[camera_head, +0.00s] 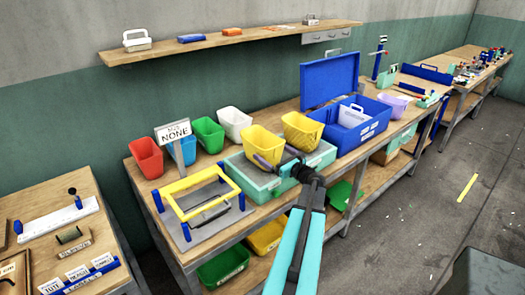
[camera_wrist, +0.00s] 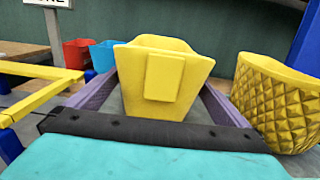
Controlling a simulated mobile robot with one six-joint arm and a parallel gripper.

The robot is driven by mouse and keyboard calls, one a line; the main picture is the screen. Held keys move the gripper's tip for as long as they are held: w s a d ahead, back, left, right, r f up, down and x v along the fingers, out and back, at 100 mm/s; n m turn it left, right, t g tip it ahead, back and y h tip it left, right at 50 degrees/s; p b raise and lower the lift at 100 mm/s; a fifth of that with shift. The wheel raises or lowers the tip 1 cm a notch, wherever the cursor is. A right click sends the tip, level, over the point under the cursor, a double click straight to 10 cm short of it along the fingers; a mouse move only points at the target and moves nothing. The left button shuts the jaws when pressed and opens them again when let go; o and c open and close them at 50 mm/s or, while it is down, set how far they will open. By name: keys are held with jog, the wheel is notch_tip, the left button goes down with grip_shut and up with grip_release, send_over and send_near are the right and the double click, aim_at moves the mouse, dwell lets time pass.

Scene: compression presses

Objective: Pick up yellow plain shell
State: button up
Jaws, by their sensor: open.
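The plain yellow shell (camera_head: 262,142) stands upright in the pale green tray (camera_head: 258,182) on the middle bench. In the wrist view the smooth yellow shell (camera_wrist: 150,105), with a raised rectangular tab on its near face, fills the middle. My gripper (camera_head: 277,157) is open in front of it. In the wrist view my gripper's (camera_wrist: 165,88) two purple-grey fingers lie on either side of the shell; whether they touch it I cannot tell. A second yellow shell (camera_head: 302,131), with a diamond pattern, stands to the right and also shows in the wrist view (camera_wrist: 278,105).
A yellow-handled frame (camera_head: 200,198) lies front left. An open blue case (camera_head: 350,122) stands to the right.

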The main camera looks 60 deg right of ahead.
aim_at(265, 148)
jog(key=shift+p+x, duration=0.85)
jog(key=shift+x, duration=1.15)
jog(key=c, duration=1)
jog(key=shift+r, duration=0.2)
jog(key=s+r+b, duration=0.2)
jog(key=s+b, duration=0.1)
jog(key=s, duration=0.5)
jog(key=s+a+r+b, duration=0.1)
jog(key=s+r+b, duration=0.1)
jog(key=s, duration=0.6)
jog(key=shift+a+r+b, duration=0.35)
jog(key=shift+b, duration=0.3)
jog(key=shift+r, duration=0.1)
